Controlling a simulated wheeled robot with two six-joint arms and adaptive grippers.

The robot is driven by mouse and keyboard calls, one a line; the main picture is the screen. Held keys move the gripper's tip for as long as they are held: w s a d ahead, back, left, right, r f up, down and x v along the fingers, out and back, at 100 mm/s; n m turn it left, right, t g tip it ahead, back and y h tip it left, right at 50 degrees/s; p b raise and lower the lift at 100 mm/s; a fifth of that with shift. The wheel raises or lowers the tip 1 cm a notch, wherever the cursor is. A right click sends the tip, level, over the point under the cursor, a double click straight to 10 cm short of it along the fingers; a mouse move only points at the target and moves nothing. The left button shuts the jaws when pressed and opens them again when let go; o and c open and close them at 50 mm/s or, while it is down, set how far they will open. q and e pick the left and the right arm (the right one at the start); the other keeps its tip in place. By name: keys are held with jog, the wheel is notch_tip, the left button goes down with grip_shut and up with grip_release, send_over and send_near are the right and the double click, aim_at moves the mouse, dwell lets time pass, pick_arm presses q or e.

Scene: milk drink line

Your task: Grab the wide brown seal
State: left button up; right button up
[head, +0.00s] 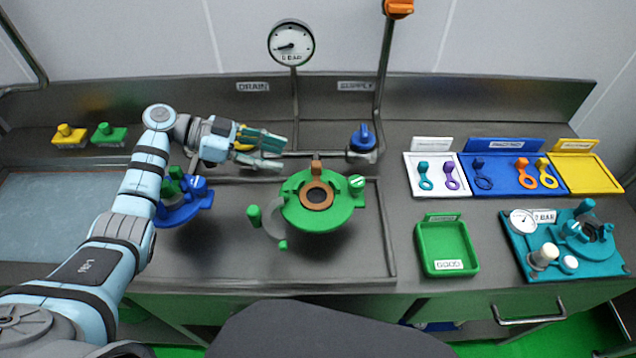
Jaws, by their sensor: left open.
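A wide brown seal (309,193), a ring with a tab standing up at its back, lies in the middle of the round green fitting (336,219). The fitting is on the steel tray at the centre of the bench. My left gripper (275,151) is open and empty, its fingers pointing right. It is behind and to the left of the seal in the head view, apart from it. My right gripper is not in view.
A blue fitting (184,212) is beside my left arm. A yellow part (243,142) is partly hidden by my gripper. A blue valve (362,138) stands behind the green fitting. White (412,190), blue (500,189) and yellow (590,173) trays, a green tray (421,250) and a teal gauge stand (518,246) are right.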

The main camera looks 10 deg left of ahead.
aim_at(316, 163)
pick_arm(q)
jog(key=b+x, duration=0.1)
jog(key=x, duration=0.2)
jog(key=b+x, duration=0.1)
jog(key=x, duration=0.1)
jog(key=b+x, duration=0.1)
jog(key=x, duration=0.2)
jog(key=shift+d+r, duration=0.25)
jog(key=shift+d, duration=0.2)
jog(key=shift+s+d+r, duration=0.1)
jog(key=shift+d+r, duration=0.05)
jog(key=shift+r, duration=0.1)
jog(key=c, duration=1)
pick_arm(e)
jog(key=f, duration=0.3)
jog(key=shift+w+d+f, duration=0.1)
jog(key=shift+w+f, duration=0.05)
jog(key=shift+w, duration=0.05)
